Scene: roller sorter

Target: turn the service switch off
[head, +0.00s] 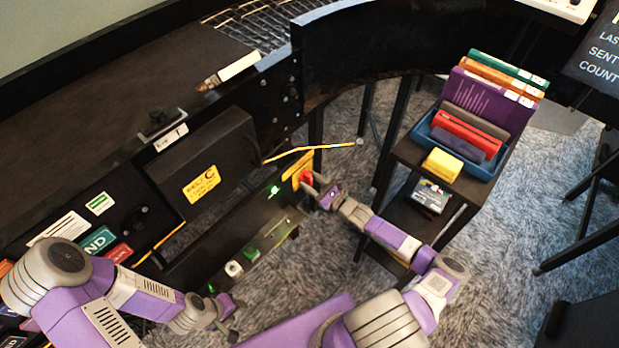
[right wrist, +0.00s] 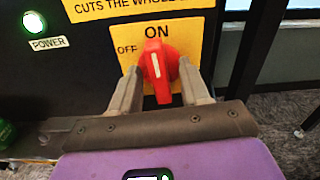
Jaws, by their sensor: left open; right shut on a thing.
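The service switch is a red rotary knob (right wrist: 160,66) with a white line, on a yellow plate (right wrist: 190,38). The plate reads ON above the knob and OFF to its upper left. The white line stands nearly upright, towards ON, leaning slightly left. My right gripper (right wrist: 158,90) is shut on the knob, one finger at each side. In the head view the red knob (head: 306,177) shows at the fingertips of my right gripper (head: 315,186). My left gripper (head: 228,315) is open and empty, low in front of the machine.
A green POWER lamp (right wrist: 33,22) glows left of the plate. Green and white buttons (head: 234,268) sit lower along the machine front. A yellow-edged bar (head: 300,150) juts out above the switch. A shelf cart (head: 408,150) with a blue bin stands to the right.

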